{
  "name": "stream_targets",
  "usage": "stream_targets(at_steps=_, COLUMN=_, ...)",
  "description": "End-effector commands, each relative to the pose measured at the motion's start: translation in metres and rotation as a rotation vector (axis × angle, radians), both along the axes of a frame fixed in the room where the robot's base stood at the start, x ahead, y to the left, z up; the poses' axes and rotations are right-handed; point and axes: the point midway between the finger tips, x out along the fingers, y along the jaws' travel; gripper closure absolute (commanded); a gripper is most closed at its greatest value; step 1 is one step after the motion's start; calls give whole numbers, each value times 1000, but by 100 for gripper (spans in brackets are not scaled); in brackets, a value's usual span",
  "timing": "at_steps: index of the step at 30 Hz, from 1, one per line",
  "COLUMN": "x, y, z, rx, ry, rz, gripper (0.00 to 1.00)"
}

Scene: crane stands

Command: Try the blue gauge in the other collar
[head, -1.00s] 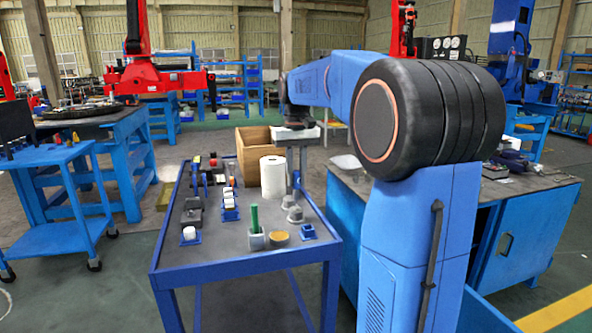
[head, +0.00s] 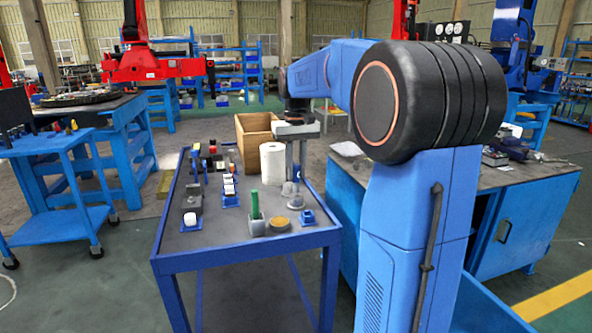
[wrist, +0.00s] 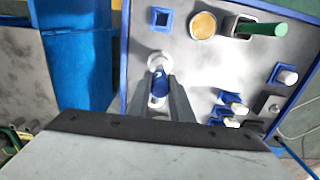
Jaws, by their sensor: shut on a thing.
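My gripper (wrist: 160,98) is shut on the blue gauge (wrist: 159,82), which stands between the two fingers in the wrist view. A pale round collar (wrist: 156,58) shows just past the gauge's far end. I cannot tell whether the gauge is inside it or only above it. In the head view my gripper (head: 298,180) is low over the right side of the blue-framed cart, at the two grey collars.
The cart (head: 205,240) also carries a green-handled piece in a grey block (head: 257,227), a tan disc (head: 280,224), an empty-looking blue socket (head: 307,217), a white roll (head: 272,163) and several small blue holders at left. A wooden crate (head: 254,138) stands behind.

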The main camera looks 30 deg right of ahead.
Motion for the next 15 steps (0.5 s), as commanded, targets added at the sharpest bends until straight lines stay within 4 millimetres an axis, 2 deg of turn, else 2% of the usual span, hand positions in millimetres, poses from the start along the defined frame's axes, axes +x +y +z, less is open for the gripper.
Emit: stream_targets(at_steps=15, x=0, y=0, z=-5, rx=0, ry=0, rz=0, gripper=100)
